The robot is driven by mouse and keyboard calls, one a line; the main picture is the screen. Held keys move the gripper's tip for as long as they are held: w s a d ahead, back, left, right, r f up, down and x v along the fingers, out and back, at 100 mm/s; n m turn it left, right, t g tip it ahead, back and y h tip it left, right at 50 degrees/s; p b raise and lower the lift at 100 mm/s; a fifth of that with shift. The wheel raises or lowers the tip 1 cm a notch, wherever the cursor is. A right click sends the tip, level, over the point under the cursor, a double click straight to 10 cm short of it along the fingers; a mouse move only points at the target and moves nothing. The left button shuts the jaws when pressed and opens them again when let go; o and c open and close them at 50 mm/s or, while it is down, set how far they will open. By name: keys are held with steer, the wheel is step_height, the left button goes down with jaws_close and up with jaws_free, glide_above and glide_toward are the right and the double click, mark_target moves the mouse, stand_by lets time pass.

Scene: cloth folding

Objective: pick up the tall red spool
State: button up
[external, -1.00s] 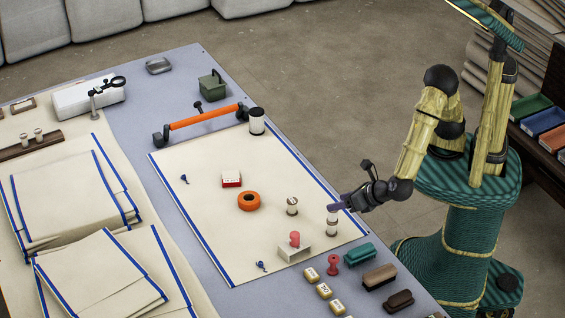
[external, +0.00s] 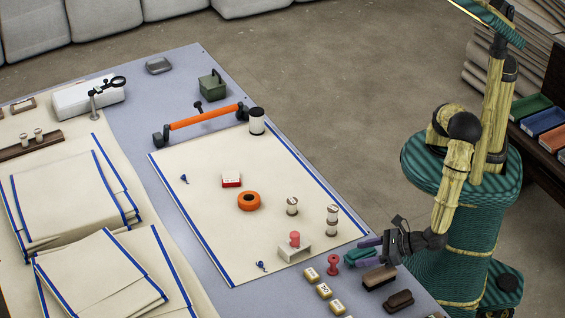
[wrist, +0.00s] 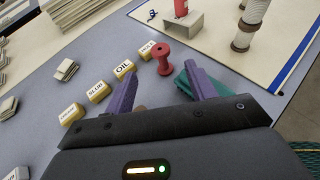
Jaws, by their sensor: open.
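A red spool with wide ends (external: 333,264) stands upright on the grey table beside the cream cloth, and also shows in the wrist view (wrist: 163,60). A second red piece (external: 295,238) sits on a small pale stand (external: 294,253) at the cloth's corner; its top is cut off in the wrist view (wrist: 181,8). My gripper (external: 366,250) is open and empty, its purple fingers pointing toward the standing spool. In the wrist view the spool appears between the fingers (wrist: 160,72), just past their tips. I see no contact.
A green brush (external: 358,257) lies close to the spool, partly behind my right finger in the wrist view. Brown brushes (external: 379,277) and several yellow labelled blocks (external: 324,290) are nearby. Pale spools (external: 332,219) stand on the cloth (external: 215,235).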

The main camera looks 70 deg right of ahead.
mark_target(337, 258)
steer(key=shift+w+a+f, duration=0.1)
steer(key=shift+w+f, duration=0.15)
steer(key=shift+w, duration=0.35)
steer(key=x, duration=0.6)
steer(key=shift+w, duration=0.1)
stand_by(0.4)
steer(key=c, duration=1.1)
steer(key=shift+o, duration=0.2)
step_height(337, 258, up, 10)
